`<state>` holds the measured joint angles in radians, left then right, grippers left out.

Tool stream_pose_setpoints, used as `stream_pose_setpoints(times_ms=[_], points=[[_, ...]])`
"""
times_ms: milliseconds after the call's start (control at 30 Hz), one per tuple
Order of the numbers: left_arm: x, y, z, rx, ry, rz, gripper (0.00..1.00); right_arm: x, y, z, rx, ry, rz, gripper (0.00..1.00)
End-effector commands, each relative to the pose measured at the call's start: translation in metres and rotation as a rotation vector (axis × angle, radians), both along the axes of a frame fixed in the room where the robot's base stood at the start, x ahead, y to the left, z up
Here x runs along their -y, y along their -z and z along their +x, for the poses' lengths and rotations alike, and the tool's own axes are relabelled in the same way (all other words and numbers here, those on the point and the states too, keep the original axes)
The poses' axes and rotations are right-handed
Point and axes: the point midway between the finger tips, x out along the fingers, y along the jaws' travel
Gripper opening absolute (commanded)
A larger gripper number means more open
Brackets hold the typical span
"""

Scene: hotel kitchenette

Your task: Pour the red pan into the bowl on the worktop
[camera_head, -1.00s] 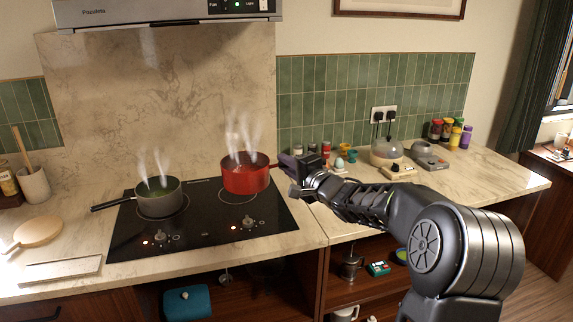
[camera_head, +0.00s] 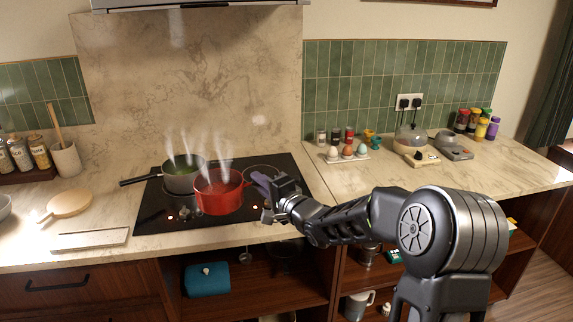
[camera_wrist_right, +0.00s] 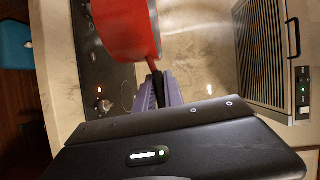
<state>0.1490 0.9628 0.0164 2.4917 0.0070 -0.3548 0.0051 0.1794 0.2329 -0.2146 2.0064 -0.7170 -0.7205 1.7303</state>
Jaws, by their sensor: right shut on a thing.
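The red pan (camera_head: 218,197) steams over the front middle of the hob, upright in the head view. My right gripper (camera_head: 262,184) comes from the right and is shut on its handle, which the fingers mostly hide. In the right wrist view the red pan (camera_wrist_right: 125,28) sits beyond the purple fingers (camera_wrist_right: 158,90). The pan looks raised from the hob, but the gap is hard to judge. A grey bowl (camera_head: 4,207) is cut off by the left edge of the head view, on the worktop. My left gripper is not in view.
A steaming grey-green pot (camera_head: 183,178) stands close behind-left of the red pan on the black hob (camera_head: 160,217). An egg tray (camera_head: 345,157) stands right.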

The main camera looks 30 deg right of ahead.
Motion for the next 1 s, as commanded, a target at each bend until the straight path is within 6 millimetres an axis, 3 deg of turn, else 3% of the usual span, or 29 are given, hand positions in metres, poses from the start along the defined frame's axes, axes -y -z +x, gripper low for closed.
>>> stream_pose_setpoints(times_ms=[33, 100, 200, 400, 667, 1000], points=[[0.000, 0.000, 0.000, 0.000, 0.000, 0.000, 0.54, -0.025, 0.010, 0.001, 0.002, -0.018, 0.006, 0.00], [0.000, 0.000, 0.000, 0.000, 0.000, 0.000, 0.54, -0.054, 0.029, -0.001, 0.001, -0.024, 0.007, 0.00], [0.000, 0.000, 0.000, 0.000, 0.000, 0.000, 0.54, -0.088, 0.055, -0.008, 0.000, -0.013, 0.004, 0.00], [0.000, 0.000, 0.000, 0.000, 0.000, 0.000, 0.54, -0.129, 0.097, -0.030, 0.001, 0.032, 0.001, 0.00], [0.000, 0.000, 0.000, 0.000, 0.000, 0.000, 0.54, -0.154, 0.132, -0.057, 0.004, 0.080, 0.001, 0.00], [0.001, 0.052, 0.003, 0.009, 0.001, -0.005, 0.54, -0.153, 0.186, -0.057, 0.009, 0.087, 0.002, 0.00]])
